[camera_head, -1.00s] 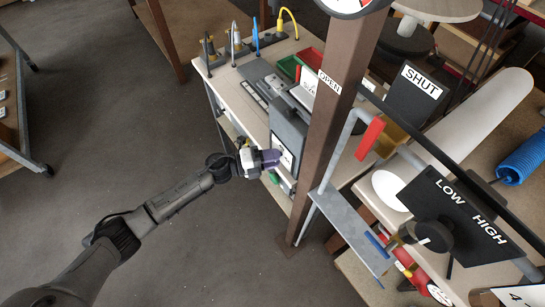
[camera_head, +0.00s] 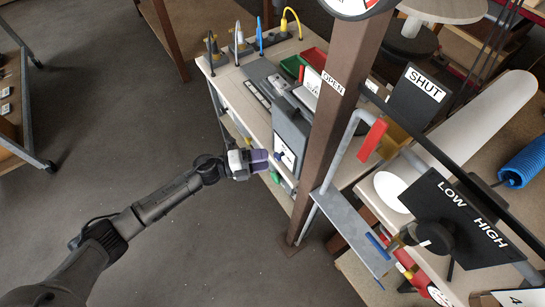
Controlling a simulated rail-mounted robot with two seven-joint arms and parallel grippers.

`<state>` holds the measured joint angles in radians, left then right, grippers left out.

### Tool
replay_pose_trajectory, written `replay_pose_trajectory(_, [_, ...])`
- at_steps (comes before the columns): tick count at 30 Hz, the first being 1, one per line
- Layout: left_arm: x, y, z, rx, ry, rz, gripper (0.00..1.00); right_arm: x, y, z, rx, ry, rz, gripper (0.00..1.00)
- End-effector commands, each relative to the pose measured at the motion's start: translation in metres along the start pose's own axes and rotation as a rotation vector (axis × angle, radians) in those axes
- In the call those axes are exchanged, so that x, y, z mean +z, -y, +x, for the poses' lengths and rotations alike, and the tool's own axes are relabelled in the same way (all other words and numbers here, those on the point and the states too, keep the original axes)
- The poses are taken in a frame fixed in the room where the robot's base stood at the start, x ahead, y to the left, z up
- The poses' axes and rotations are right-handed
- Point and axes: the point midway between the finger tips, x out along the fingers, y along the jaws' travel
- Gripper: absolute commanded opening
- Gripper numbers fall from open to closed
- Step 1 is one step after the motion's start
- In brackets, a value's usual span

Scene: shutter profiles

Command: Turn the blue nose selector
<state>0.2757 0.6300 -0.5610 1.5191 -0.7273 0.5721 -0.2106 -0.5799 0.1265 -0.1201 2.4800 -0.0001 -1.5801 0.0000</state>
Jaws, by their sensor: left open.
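My left gripper (camera_head: 262,160), with purple fingers, is open and appears empty. It is at the left side of a grey box (camera_head: 291,128), near a white panel (camera_head: 284,154) on the box's front. I cannot tell whether it touches the panel. No selector with a blue nose can be made out on that panel; the gripper may cover part of it. A dark round knob (camera_head: 433,236) sits below a black LOW–HIGH plate (camera_head: 455,208) at the right, far from the gripper. My right gripper is not in view.
A brown post (camera_head: 325,140) marked OPEN stands right of the grey box. Yellow, blue and white upright pieces line the bench's (camera_head: 231,86) back edge. A grey bracket with a red grip (camera_head: 370,140) is to the right.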

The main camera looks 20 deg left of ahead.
Motion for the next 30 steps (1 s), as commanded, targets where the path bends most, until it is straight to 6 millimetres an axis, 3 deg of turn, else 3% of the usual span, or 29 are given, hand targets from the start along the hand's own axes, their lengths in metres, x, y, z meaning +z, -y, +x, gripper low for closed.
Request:
replay_pose_trajectory(6, [-0.001, 0.000, -0.045, 0.003, -0.001, 0.001, 0.55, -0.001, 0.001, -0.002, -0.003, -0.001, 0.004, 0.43])
replay_pose_trajectory(15, [0.000, 0.000, -0.085, 0.002, -0.001, 0.001, 0.55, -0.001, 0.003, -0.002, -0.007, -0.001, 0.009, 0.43])
replay_pose_trajectory(30, [0.000, 0.000, -0.096, 0.000, -0.001, 0.002, 0.55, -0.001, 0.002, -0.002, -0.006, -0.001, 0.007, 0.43])
